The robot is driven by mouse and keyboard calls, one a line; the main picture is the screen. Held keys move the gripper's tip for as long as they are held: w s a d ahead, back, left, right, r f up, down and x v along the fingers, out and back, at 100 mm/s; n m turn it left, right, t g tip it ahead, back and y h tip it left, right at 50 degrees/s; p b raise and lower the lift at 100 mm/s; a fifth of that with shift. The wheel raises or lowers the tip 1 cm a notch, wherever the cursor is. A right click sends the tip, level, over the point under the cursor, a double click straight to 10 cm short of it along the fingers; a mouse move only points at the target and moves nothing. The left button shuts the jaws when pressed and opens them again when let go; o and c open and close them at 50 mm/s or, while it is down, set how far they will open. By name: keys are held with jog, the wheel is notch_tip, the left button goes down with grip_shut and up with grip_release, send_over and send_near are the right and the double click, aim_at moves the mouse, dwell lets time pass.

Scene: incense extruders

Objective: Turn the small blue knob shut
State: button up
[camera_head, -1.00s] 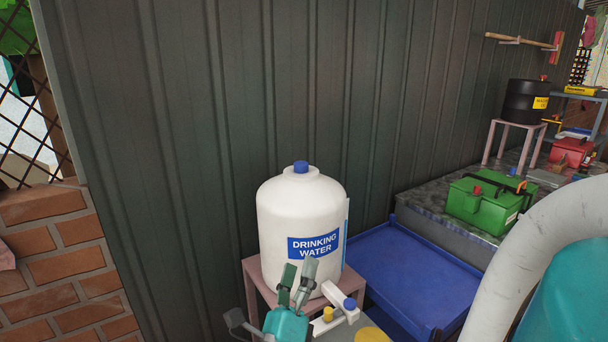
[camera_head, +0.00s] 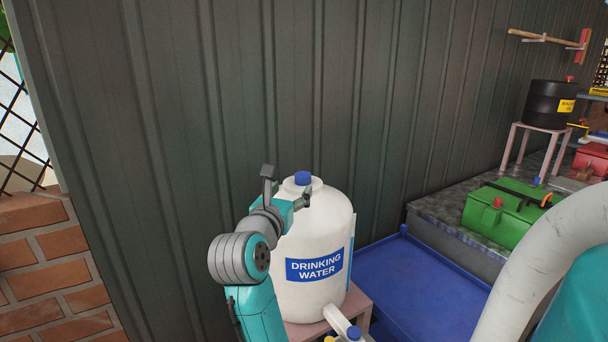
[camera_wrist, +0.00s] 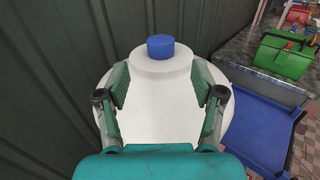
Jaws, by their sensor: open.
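The white drinking-water jug (camera_head: 308,240) stands upright on a pinkish stand (camera_head: 358,303). A blue cap (camera_head: 303,178) sits on its top; the cap also shows in the wrist view (camera_wrist: 160,47). A small blue knob (camera_head: 354,332) is on the white spout (camera_head: 337,318) at the jug's lower front, cut by the bottom edge of the head view. My gripper (camera_head: 288,184) is open and empty at the upper left of the jug. In the wrist view, my gripper (camera_wrist: 160,84) has its fingers apart over the jug's white shoulder, with the cap beyond the fingertips.
A dark corrugated wall (camera_head: 160,120) rises close behind the jug. A blue tray (camera_head: 405,275) lies to the right. A green box (camera_head: 512,210) rests on a grey slab (camera_head: 435,205). A brick wall (camera_head: 50,265) is at the left.

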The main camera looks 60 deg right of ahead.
aim_at(300, 179)
jog(key=d, duration=0.3)
jog(key=w+d, duration=0.1)
jog(key=d, duration=0.5)
jog(key=shift+w+d, duration=0.2)
jog(key=shift+w, duration=0.2)
jog(key=shift+c, duration=0.3)
jog(key=c, duration=1.1)
